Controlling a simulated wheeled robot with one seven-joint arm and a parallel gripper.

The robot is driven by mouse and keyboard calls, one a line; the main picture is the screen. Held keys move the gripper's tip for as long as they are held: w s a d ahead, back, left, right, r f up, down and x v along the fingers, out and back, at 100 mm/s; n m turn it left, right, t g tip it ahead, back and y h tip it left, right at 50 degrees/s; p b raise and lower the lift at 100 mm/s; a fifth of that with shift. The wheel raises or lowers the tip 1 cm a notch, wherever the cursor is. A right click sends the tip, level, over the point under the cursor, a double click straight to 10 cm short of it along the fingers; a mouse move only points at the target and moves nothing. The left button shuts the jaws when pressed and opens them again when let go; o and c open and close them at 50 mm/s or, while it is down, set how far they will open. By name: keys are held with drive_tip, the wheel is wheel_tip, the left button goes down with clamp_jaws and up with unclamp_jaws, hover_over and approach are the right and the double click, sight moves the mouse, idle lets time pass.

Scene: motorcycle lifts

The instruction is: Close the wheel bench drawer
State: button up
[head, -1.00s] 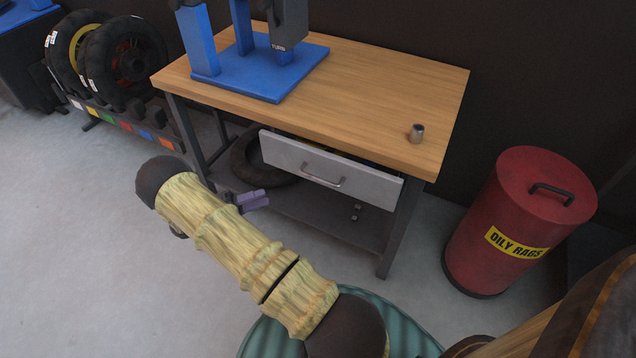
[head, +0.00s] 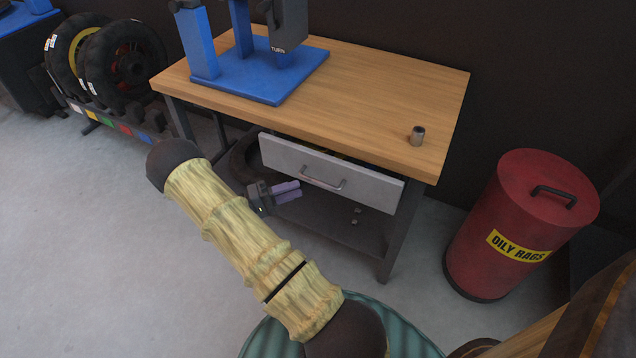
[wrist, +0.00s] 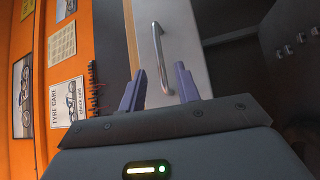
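The wheel bench drawer (head: 365,187) is a grey-white front with a metal bar handle (head: 323,184), standing out a little from under the wooden bench top (head: 400,92). My gripper (head: 289,191) has purple fingers and is in front of the drawer's lower left part, left of and slightly below the handle. In the wrist view my gripper's two fingers (wrist: 161,86) are apart with nothing between them. The handle (wrist: 158,55) and drawer front (wrist: 180,45) lie beyond the fingertips, with a visible gap in this view.
A blue stand (head: 250,85) and a small metal cup-like part (head: 417,136) are on the bench top. A tyre (head: 245,160) and small parts lie on the lower shelf. A red oily rags bin (head: 520,225) stands right of the bench.

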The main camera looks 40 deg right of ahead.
sight(319, 181)
drive_tip(key=b+x, duration=0.1)
drive_tip(key=x, duration=0.7)
drive_tip(key=shift+w+a, duration=0.1)
drive_tip(key=shift+w, duration=0.05)
drive_tip(key=shift+c, duration=0.3)
drive_tip(key=shift+s, duration=0.2)
clamp_jaws()
